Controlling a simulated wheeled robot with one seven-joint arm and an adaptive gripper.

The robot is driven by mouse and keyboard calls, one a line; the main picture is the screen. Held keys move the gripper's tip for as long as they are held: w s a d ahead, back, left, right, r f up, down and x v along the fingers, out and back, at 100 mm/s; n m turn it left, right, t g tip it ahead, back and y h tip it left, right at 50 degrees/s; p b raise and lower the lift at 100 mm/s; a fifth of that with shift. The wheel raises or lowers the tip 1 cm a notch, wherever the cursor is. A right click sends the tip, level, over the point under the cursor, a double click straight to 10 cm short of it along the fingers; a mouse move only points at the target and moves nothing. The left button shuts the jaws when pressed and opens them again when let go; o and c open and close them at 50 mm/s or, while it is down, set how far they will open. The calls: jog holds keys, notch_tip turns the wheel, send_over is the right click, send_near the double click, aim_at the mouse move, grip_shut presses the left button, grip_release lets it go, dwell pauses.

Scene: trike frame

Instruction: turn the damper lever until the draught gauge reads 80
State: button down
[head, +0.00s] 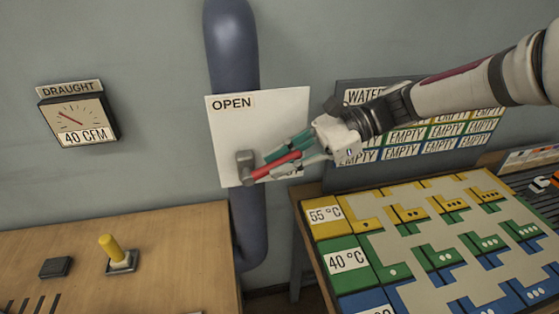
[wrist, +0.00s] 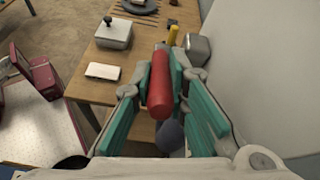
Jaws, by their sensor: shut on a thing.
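The draught gauge (head: 76,117) hangs on the wall at the left in the head view; its label reads 40 CFM and its red needle points up and left. The damper lever has a grey hub (head: 245,163) and a red handle (head: 277,165), in front of a white plate (head: 222,130) marked OPEN at its top left. A lower label on the plate is mostly hidden by my gripper. My gripper (head: 279,156) is shut on the red handle. In the wrist view the handle (wrist: 160,85) lies between the green finger pads of my gripper (wrist: 166,70).
A blue pipe (head: 231,50) runs down behind the plate. A wooden bench (head: 180,240) with a yellow-handled lever (head: 110,248) stands at the lower left. A coloured board (head: 349,262) lies at the lower right. An EMPTY-labelled panel (head: 350,175) is behind my wrist.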

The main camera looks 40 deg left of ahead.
aim_at(253, 172)
jog(key=r+t+h+p, duration=0.1)
jog(key=s+a+r+t+h+p, duration=0.1)
jog(key=t+p, duration=0.1)
jog(key=shift+s+r+h, duration=0.15)
jog(key=shift+r+h, duration=0.15)
jog(key=shift+s+a+r+t+h+p, duration=0.25)
jog(key=shift+t+h+p, duration=0.35)
jog(key=shift+t+p, duration=0.35)
jog(key=c, duration=1.6)
grip_release()
jog(key=shift+o, duration=0.2)
jog(key=shift+a, duration=0.1)
